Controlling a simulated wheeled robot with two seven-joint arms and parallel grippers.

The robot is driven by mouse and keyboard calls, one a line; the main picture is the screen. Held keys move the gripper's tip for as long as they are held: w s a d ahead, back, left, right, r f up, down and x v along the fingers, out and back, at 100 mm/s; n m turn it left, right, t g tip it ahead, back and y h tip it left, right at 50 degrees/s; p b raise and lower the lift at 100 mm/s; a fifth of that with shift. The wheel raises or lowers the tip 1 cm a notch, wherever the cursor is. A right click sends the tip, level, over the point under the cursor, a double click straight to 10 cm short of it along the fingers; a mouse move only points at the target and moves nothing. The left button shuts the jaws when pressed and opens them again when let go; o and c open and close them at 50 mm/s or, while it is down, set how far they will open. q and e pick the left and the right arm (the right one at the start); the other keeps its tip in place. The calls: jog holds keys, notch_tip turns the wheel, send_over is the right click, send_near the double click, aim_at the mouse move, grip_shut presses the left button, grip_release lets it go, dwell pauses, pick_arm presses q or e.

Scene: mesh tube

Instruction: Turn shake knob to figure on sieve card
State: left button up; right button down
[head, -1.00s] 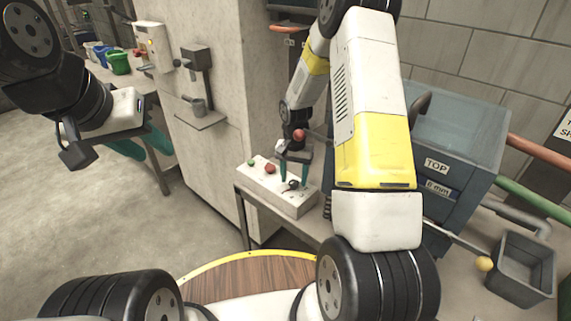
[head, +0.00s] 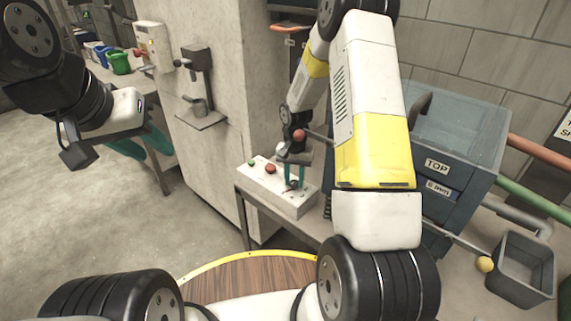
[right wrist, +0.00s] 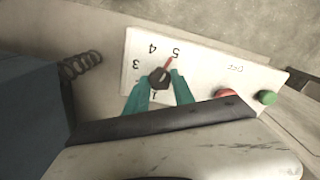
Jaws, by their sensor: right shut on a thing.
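The shake knob (right wrist: 159,79) is a black knob with a red pointer on the white control box (head: 262,187). Its pointer is directed close to the 5 in the right wrist view, where 1, 3 and 4 also show on the dial. My right gripper (head: 294,182) has its teal fingers on both sides of the knob, shut on it; it also shows in the right wrist view (right wrist: 160,92). My left gripper (head: 148,150) hangs open and empty at the left. A sign (head: 565,128) at the right edge is cut off; I cannot read any figure on it.
Red (head: 270,169) and green (head: 251,161) buttons sit on the box beside the knob. A blue machine (head: 455,120) labelled TOP, with a smaller label (head: 437,188), stands right. A grey bin (head: 522,268) is far right. A coil spring (right wrist: 82,66) is beside the box.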

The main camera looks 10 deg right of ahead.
jog(key=n, duration=0.9)
jog(key=shift+n, duration=0.4)
jog(key=n, duration=0.4)
jog(key=shift+n, duration=0.3)
jog(key=shift+d+n, duration=0.1)
jog(key=shift+n, duration=2.4)
jog(key=c, duration=1.1)
grip_release()
jog(key=shift+o, duration=0.2)
